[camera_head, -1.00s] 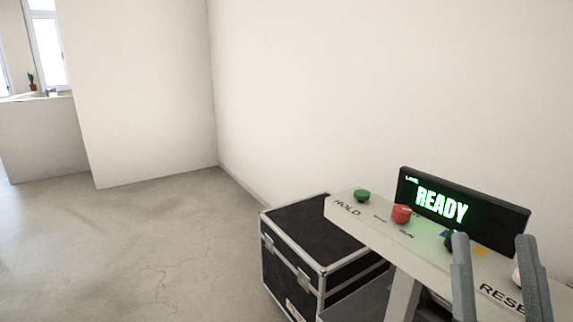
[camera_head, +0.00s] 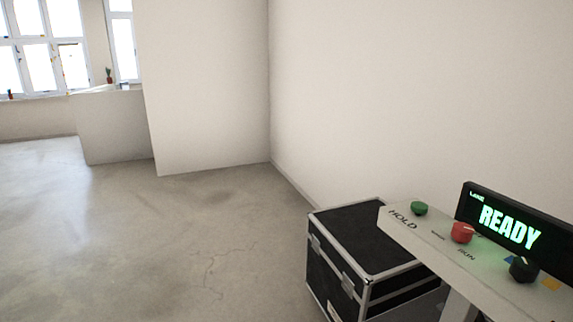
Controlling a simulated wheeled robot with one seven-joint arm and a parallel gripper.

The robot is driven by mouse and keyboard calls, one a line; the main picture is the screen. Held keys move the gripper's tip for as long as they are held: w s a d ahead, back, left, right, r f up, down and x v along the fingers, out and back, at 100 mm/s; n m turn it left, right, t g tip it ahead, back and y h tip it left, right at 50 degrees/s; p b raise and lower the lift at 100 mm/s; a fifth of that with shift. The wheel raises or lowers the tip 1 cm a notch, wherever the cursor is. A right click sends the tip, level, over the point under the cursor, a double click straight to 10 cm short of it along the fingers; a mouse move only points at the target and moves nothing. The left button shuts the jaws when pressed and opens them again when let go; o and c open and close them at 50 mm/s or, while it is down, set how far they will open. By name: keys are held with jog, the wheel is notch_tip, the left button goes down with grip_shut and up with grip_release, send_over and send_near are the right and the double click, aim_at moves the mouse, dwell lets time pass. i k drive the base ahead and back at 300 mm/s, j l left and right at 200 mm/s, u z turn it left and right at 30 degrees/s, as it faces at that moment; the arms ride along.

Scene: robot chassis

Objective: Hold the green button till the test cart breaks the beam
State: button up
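The green button (camera_head: 419,208) sits at the far left end of a pale control panel (camera_head: 440,248), by the printed word HOLD. No finger or gripper touches it in this view. A black display (camera_head: 515,228) behind the panel reads READY in glowing green letters. My gripper is out of view. No test cart or beam can be made out on the visible floor.
A red knob (camera_head: 462,232) and a black knob (camera_head: 523,269) stand right of the green button. A black flight case (camera_head: 362,245) with metal edges stands under the panel's left end. Open concrete floor (camera_head: 180,240) lies to the left, bounded by pale walls.

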aim_at(419, 209)
jog(key=k+z, duration=0.4)
jog(key=k+l+z, duration=0.15)
jog(key=k+z, duration=0.15)
jog(key=z, duration=0.15)
jog(key=i+j+u, duration=0.3)
jog(key=i, duration=0.2)
jog(key=i+j+u, duration=0.25)
jog(key=i, duration=0.25)
jog(key=i+u, duration=0.3)
jog(key=i, duration=0.2)
